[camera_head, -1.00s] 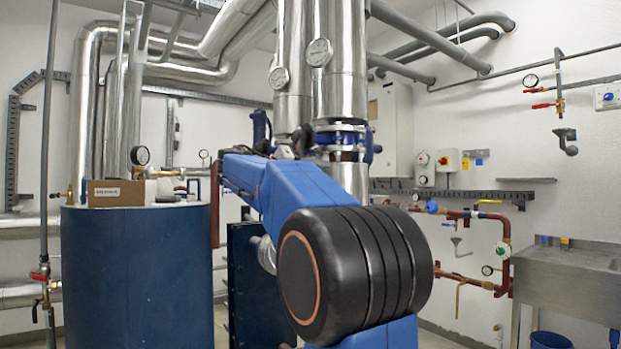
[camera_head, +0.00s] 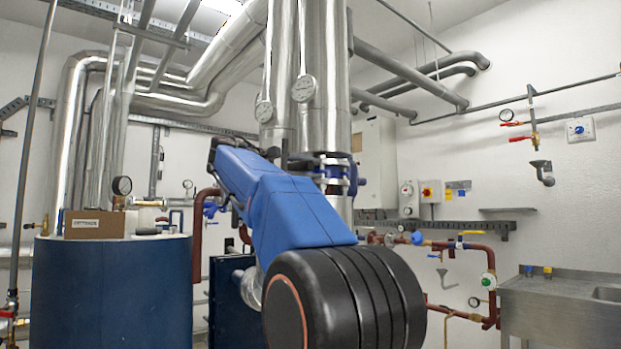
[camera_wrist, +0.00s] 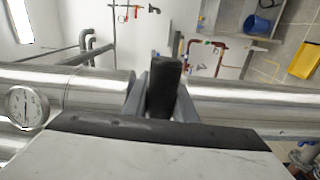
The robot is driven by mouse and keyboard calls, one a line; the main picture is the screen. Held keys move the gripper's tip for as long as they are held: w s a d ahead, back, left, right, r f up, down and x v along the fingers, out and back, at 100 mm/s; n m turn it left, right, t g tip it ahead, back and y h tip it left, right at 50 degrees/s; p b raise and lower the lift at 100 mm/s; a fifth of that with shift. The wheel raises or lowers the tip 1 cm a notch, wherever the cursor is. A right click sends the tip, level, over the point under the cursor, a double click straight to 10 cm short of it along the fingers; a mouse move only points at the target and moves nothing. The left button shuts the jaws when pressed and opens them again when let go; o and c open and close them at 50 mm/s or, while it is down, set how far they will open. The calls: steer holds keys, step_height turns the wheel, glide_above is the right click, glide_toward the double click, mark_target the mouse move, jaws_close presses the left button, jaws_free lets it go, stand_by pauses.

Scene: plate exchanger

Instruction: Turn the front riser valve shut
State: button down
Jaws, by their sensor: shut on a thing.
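The front riser valve (camera_head: 334,172) shows in the head view as blue-edged flanges low on the silver front riser (camera_head: 327,110), partly behind my blue arm. In the wrist view my gripper (camera_wrist: 162,92) has its two grey fingers on either side of a black upright piece (camera_wrist: 164,84), shut on it. This looks like the valve's handle. The silver riser (camera_wrist: 235,103) runs across the wrist view behind the fingers. The gripper is hidden in the head view, so the handle's angle there cannot be told.
A blue tank (camera_head: 112,290) with a cardboard box (camera_head: 92,224) on top stands at left. Red pipework (camera_head: 465,245) and a steel sink (camera_head: 560,310) are at right. A dial gauge (camera_wrist: 27,107) sits on a pipe at left in the wrist view.

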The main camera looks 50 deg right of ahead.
steer(key=shift+r+n, duration=0.4)
steer(key=shift+r, duration=0.25)
steer(key=c, duration=1.4)
jaws_free()
steer(key=shift+c, duration=0.2)
steer(key=shift+a, duration=0.15)
steer(key=v, duration=1.7)
steer(key=shift+a, duration=0.1)
